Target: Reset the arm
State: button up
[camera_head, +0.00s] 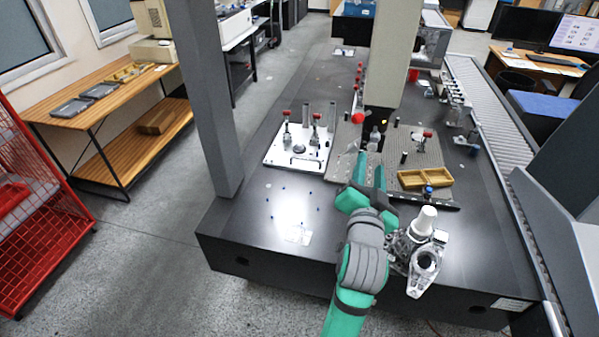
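My arm reaches up from the bottom of the head view over the dark granite table (250,232). My gripper (370,166) is at its far end, pointing away from me, over the middle of the table. Its two teal fingers look parted, with nothing visible between them. A grey metal casting (424,262) with a white cylinder on top stands close to the right of my forearm. Part of the casting is hidden behind the arm, and I cannot tell whether they touch.
A white fixture plate (286,158) lies left of my gripper, and a grey perforated plate (428,152) holding a yellow tray (425,179) lies right. Gantry columns (203,100) rise at left and behind. The table's front left is mostly clear. A red cage (38,215) stands far left.

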jog(key=s+a+f+n+y, duration=0.1)
jog(key=s+a+f+n, duration=0.25)
jog(key=s+f, duration=0.55)
jog(key=s+a+f+n+y, duration=0.15)
jog(key=s+a+f, duration=0.4)
jog(key=f, duration=0.75)
jog(key=s+a+f+n, duration=0.1)
jog(key=s+a, duration=0.2)
jog(key=s, duration=0.6)
jog(key=s+a+f+n+g+y, duration=0.1)
jog(key=s+a+f+n, duration=0.1)
jog(key=s, duration=0.7)
jog(key=s+a+f+n+g+y, duration=0.1)
jog(key=s+a, duration=0.3)
jog(key=s, duration=0.5)
jog(key=shift+s+a+f+n, duration=0.25)
jog(key=shift+a+f+n, duration=0.05)
jog(key=shift+f, duration=0.25)
